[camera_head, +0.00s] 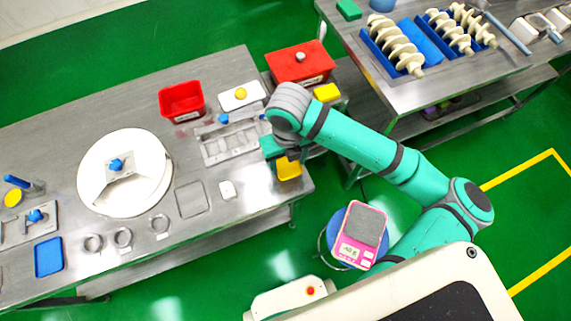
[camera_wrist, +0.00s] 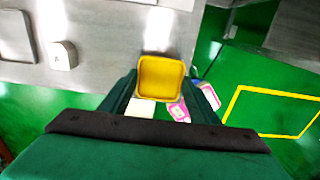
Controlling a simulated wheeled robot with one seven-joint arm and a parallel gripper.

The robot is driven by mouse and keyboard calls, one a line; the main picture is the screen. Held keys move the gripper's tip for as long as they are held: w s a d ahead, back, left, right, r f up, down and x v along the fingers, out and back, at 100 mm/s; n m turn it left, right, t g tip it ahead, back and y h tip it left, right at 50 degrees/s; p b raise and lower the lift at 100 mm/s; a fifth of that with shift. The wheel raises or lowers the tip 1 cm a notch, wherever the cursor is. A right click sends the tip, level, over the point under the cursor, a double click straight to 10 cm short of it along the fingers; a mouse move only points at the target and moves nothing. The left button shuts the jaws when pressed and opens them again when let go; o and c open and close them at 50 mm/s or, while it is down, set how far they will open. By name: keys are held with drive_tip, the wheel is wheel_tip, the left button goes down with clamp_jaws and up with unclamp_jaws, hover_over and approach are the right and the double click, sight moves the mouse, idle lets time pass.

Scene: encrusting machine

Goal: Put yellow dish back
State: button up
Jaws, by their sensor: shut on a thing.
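The yellow dish (camera_head: 289,168) is a small square dish with rounded corners. In the head view it is at the right end of the steel table (camera_head: 65,145), near the table's corner, with my arm just above it. In the wrist view the dish (camera_wrist: 161,78) is between the two fingers of my gripper (camera_wrist: 160,88), which is shut on it. Its open inside faces the wrist camera and looks empty. Below it in the wrist view the green floor shows past the table edge. My gripper's fingertips are mostly hidden in the head view.
A small white block marked A (camera_wrist: 62,56) lies on the table near the edge. A steel rack (camera_head: 232,142), a red lidded box (camera_head: 300,66) and another yellow item (camera_head: 327,92) are close to my arm. A pink scale (camera_head: 362,228) stands on a blue stool beside the table.

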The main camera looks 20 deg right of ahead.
sight(286, 166)
drive_tip(key=shift+w+a+f, duration=0.1)
drive_tip(key=shift+w+f, duration=0.05)
drive_tip(key=shift+f, duration=0.85)
drive_tip(key=shift+w+a+f, duration=0.1)
drive_tip(key=shift+w+f, duration=0.05)
drive_tip(key=shift+f, duration=0.8)
drive_tip(key=shift+f, duration=0.15)
drive_tip(key=o, duration=1)
wheel_tip(286, 166, up, 12)
drive_tip(key=shift+r, duration=0.2)
